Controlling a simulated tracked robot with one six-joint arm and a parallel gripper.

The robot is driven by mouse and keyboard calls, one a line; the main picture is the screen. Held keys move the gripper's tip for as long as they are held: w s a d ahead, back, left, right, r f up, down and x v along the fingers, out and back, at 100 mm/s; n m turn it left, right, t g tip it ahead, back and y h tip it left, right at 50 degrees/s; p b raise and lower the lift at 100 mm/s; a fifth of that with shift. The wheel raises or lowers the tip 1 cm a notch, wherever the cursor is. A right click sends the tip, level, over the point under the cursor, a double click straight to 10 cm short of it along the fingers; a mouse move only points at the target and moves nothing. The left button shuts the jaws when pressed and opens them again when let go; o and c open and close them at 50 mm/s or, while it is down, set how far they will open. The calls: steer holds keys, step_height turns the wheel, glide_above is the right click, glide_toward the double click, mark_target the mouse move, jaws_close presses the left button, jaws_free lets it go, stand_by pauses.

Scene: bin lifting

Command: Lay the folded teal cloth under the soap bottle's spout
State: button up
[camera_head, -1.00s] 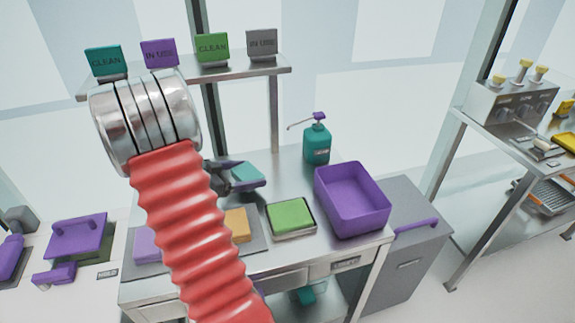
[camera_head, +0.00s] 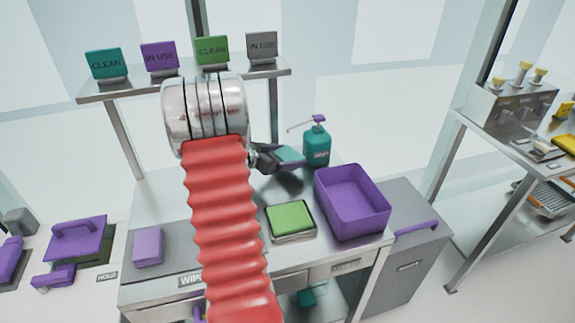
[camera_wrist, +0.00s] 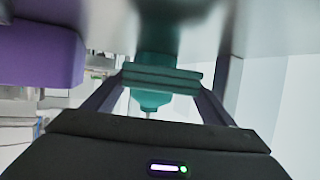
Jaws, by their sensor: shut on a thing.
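My gripper (camera_head: 277,160) is shut on the folded teal cloth (camera_head: 291,155), to the left of the soap bottle. In the wrist view the cloth (camera_wrist: 160,78) lies flat between the two fingers. The teal soap bottle (camera_head: 317,150) stands upright on the table, with a purple pump top and a thin spout pointing left. In the head view the cloth shows below the spout tip. A dark shadow on the table under the gripper suggests the cloth is held above the surface. The bottle (camera_wrist: 152,101) shows behind the cloth in the wrist view.
A purple bin (camera_head: 352,222) stands right of a green cloth (camera_head: 290,216) on a tray. A purple cloth (camera_head: 148,246) lies at the left. A shelf (camera_head: 187,82) with several signs is behind. My red arm hides part of the table.

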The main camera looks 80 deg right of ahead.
steer(key=shift+f, duration=1.75)
steer(key=shift+f, duration=0.15)
steer(key=o, duration=1.1)
steer(key=shift+w+a+r, duration=0.1)
steer(key=shift+a+r, duration=0.05)
steer(key=shift+r, duration=0.05)
steer(key=v, duration=1.1)
steer(key=shift+w+a+r, duration=0.1)
steer(key=shift+w+a, duration=0.15)
steer(key=shift+a, duration=0.05)
